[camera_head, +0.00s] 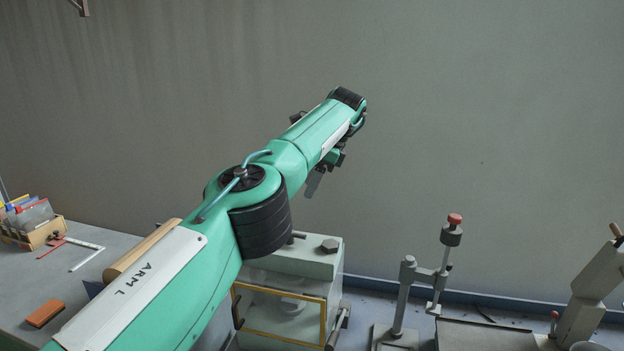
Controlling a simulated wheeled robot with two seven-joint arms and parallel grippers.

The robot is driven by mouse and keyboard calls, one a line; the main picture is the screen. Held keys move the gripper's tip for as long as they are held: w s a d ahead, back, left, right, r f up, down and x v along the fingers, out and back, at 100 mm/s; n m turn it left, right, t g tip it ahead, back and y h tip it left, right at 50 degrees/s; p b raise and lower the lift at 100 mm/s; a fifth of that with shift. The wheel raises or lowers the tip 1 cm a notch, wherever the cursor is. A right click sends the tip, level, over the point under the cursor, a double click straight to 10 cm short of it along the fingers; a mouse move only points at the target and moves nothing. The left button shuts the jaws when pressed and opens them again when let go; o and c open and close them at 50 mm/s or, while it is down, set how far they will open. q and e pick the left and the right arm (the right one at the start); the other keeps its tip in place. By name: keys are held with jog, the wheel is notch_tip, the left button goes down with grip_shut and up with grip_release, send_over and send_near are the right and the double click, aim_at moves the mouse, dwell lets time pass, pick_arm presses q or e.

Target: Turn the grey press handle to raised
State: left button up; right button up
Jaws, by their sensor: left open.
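My left arm reaches in from the lower left, and its left gripper (328,167) is at the far end, raised above the bench. One dark finger hangs down from it, and the rest is partly hidden behind the wrist. The gripper is open and touches nothing. An upright grey press-like stand (402,300) with a red-topped lever (447,250) stands on the bench to the right of and below the gripper, well apart from it. I cannot tell for sure which part is the grey press handle. My right gripper is out of view.
A pale box-shaped machine (318,262) with a yellow-framed front stands under my left arm. A tilted grey apparatus (592,290) stands at the far right. A wooden holder (32,235) and a reddish-brown block (45,313) are at left. The wall behind is bare.

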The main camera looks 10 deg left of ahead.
pick_arm(q)
jog(key=s+a+m+t+h+p, duration=0.2)
jog(key=s+m+t+p, duration=0.3)
jog(key=m, duration=0.8)
jog(key=shift+g, duration=0.3)
jog(key=p+x, duration=0.1)
jog(key=x, duration=0.3)
jog(key=p+x, duration=0.2)
jog(key=x, duration=0.2)
jog(key=s+p+x, duration=0.1)
jog(key=x, duration=0.3)
jog(key=shift+a+f+p, duration=0.25)
jog(key=shift+a+p, duration=0.1)
jog(key=shift+p, duration=0.05)
jog(key=shift+w+a+f, duration=0.15)
jog(key=shift+f, duration=0.45)
